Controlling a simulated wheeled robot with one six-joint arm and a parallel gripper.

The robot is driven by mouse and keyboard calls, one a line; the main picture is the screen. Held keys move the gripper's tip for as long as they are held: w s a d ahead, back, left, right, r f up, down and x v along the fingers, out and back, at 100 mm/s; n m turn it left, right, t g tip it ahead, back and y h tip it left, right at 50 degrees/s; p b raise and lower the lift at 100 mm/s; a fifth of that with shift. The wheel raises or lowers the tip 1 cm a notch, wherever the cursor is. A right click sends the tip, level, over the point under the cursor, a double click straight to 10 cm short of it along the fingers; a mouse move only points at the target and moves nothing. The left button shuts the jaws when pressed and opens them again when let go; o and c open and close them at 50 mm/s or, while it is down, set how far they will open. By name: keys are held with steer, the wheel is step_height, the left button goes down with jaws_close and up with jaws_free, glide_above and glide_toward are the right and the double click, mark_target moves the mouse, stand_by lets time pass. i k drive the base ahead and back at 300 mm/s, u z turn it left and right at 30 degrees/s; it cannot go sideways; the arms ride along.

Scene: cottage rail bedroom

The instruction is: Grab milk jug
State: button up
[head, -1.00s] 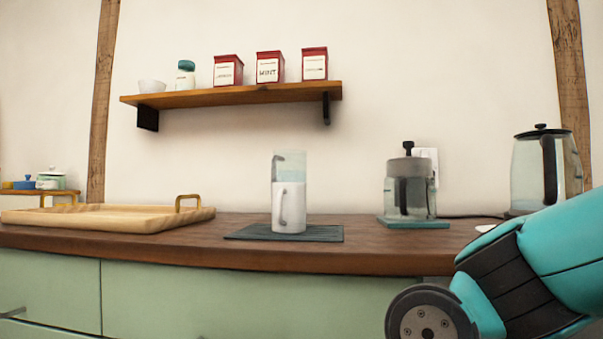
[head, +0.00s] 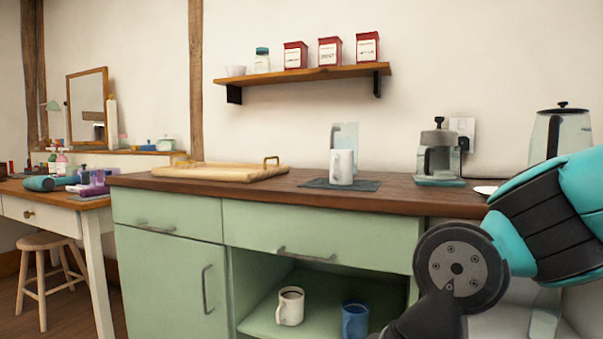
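A white jug-like vessel with a handle (head: 341,168) stands upright on a dark mat (head: 366,185) on the wooden counter. It is probably the milk jug. A clear glass vessel (head: 346,134) shows directly behind and above it, and I cannot tell whether they touch. My teal and black arm fills the lower right of the head view. My gripper itself is out of view, so its state does not show.
A wooden tray (head: 215,173) lies left on the counter (head: 395,202). A coffee maker (head: 439,155) and kettle (head: 560,135) stand right. Two mugs sit on the open shelf below: white (head: 290,305) and blue (head: 355,320). A stool (head: 45,245) stands left.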

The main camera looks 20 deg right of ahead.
mark_target(341, 161)
steer(key=u, duration=0.65)
steer(key=i, duration=0.75)
steer(key=z, duration=0.75)
